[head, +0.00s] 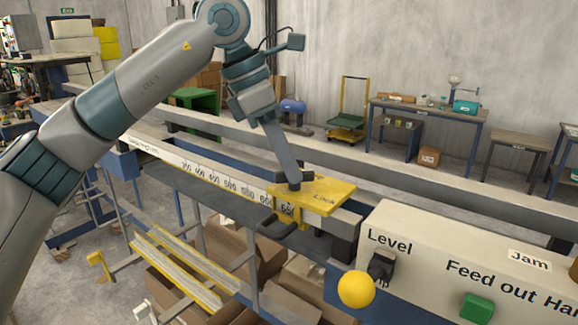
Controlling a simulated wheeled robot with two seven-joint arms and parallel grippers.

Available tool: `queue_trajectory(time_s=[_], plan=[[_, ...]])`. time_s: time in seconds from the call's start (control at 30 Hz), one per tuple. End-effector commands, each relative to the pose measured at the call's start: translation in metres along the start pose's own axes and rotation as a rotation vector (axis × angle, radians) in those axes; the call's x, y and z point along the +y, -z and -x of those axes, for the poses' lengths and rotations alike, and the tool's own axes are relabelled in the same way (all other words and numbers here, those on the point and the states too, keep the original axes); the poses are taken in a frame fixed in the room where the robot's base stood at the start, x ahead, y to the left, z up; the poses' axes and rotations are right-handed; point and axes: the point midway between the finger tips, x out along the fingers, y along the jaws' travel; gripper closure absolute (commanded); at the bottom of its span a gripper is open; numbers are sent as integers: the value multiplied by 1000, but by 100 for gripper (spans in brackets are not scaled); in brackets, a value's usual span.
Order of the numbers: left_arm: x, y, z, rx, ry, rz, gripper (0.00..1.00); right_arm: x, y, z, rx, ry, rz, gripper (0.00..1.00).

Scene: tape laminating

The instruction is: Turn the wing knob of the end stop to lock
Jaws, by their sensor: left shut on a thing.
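The end stop is a yellow block (325,196) on the measuring rail, near the right end of the number scale. The word on its top face looks like "Lock". My left gripper (294,184) points down at the left part of the block's top, with its fingers shut on the wing knob. The knob itself is mostly hidden by the fingers. A dark handle (275,225) sticks out below the block's front. My right gripper is not in view.
The white scale (200,170) runs along the rail to the left. A machine panel (450,270) stands close on the right, with a black level switch (381,266), a yellow ball knob (356,289) and a green button (477,307). Cardboard boxes (235,255) lie below the rail.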

Motion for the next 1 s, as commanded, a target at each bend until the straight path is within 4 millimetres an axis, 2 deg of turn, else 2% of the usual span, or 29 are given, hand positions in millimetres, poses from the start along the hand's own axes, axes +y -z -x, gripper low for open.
queue_trajectory(time_s=[0.6, 1.0], plan=[[6, -4, 2, -1, 219, -526, 100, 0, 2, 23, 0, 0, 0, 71], [8, -4, 1, -1, 298, -722, 100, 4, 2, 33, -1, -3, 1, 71]])
